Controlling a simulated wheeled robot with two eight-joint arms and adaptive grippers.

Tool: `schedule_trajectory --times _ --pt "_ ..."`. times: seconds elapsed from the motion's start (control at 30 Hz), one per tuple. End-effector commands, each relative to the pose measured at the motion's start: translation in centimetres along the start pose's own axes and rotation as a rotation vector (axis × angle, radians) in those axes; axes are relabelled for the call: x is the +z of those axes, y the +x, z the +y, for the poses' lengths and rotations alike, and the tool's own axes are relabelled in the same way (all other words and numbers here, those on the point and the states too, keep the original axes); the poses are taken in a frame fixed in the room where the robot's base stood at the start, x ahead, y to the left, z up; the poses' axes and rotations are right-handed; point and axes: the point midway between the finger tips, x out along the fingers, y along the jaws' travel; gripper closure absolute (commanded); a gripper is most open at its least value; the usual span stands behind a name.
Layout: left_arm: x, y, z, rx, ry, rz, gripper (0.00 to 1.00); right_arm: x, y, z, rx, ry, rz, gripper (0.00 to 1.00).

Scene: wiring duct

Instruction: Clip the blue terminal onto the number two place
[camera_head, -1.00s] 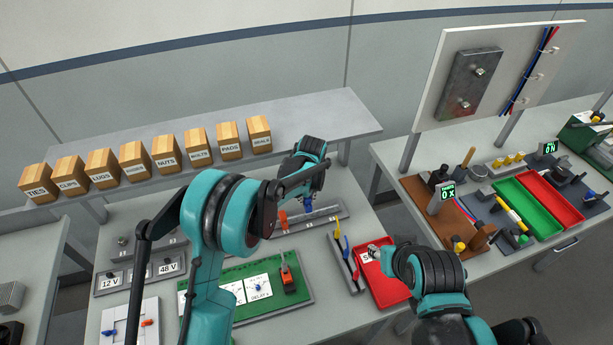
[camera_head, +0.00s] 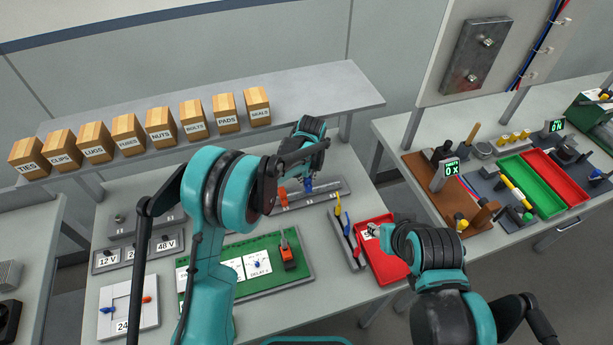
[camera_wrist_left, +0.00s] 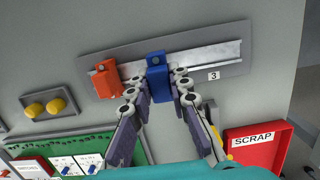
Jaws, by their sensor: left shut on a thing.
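The blue terminal (camera_wrist_left: 157,75) is between the fingertips of my left gripper (camera_wrist_left: 160,90), which is shut on it. In the left wrist view it lies over the metal rail (camera_wrist_left: 205,57), right of an orange terminal (camera_wrist_left: 105,78). The number 3 label (camera_wrist_left: 213,75) shows to its right; no number 2 label is visible there. I cannot tell whether the terminal is seated on the rail. In the head view the blue terminal (camera_head: 308,184) shows below my left gripper (camera_head: 308,172). My right gripper (camera_head: 378,232) is over the red scrap tray; its fingers are unclear.
The red scrap tray (camera_head: 385,268) and a narrow tray with yellow, blue and red tools (camera_head: 345,240) are right of the green board (camera_head: 225,287). Labelled wooden boxes (camera_head: 160,126) line the back shelf.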

Motion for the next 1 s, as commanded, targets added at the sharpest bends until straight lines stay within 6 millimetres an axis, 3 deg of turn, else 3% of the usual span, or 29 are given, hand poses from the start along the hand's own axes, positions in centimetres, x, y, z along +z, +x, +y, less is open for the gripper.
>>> schedule_trajectory --times 0.1,0.3,1.0 --pt "-0.2 1.6 0.0 0.0 0.0 0.0 1.0 0.8 1.1 0.0 0.0 0.0 0.0 0.61" --pt "-0.4 2.6 0.0 0.0 0.0 0.0 1.0 1.2 1.7 0.0 0.0 0.0 0.0 0.61" --pt "-0.4 2.6 0.0 0.0 0.0 0.0 1.0 1.3 1.9 0.0 0.0 0.0 0.0 0.61"
